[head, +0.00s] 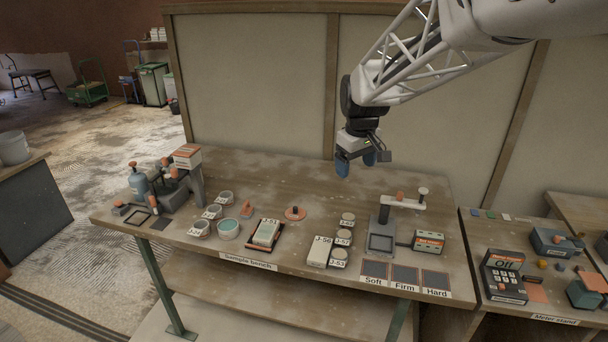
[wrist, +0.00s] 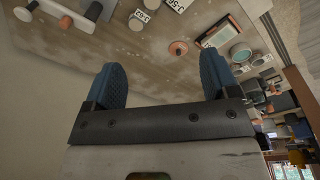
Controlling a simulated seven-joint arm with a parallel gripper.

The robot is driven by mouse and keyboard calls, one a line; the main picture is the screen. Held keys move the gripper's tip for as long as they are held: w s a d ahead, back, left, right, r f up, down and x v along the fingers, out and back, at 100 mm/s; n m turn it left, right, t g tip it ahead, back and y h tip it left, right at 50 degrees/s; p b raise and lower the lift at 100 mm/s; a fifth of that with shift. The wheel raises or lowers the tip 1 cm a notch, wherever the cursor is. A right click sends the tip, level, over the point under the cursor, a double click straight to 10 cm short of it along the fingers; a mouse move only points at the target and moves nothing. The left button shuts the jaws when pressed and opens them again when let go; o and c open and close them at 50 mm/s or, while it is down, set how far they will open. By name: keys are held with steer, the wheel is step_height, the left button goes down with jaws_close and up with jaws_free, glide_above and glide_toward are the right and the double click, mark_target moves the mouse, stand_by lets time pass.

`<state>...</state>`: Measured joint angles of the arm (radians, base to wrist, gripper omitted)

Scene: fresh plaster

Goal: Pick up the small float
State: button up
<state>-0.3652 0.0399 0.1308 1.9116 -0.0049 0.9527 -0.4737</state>
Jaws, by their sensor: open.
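A round orange disc with a dark upright handle (head: 295,213), which looks like the small float, lies on the middle of the sample bench. It also shows in the wrist view (wrist: 178,48), beyond and between the fingers. A smaller orange piece (head: 246,209) lies to its left; its shape is too small to tell. My gripper (head: 357,164) is open and empty, with two blue fingers. It is high above the back of the bench, right of the disc and well apart from it. The open fingers (wrist: 162,75) show in the wrist view.
On the bench (head: 290,174), a tray with a block (head: 266,233) and several bowls (head: 229,229) stand left of the disc. Labelled round pots (head: 347,219) and a stand with a white arm (head: 382,232) are to the right. The back middle is clear.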

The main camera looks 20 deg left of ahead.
steer(key=w+a+f+n, duration=0.2)
steer(key=w+a+f, duration=0.25)
steer(key=a, duration=0.35)
steer(key=n+g, duration=0.1)
steer(key=n, duration=0.5)
glide_above(247, 209)
step_height(247, 209, down, 19)
steer(key=shift+f, duration=0.1)
steer(key=shift+f, duration=0.2)
steer(key=shift+f, duration=1.2)
steer(key=shift+f, duration=0.1)
steer(key=shift+s+f, duration=0.1)
steer(key=shift+f, duration=2.35)
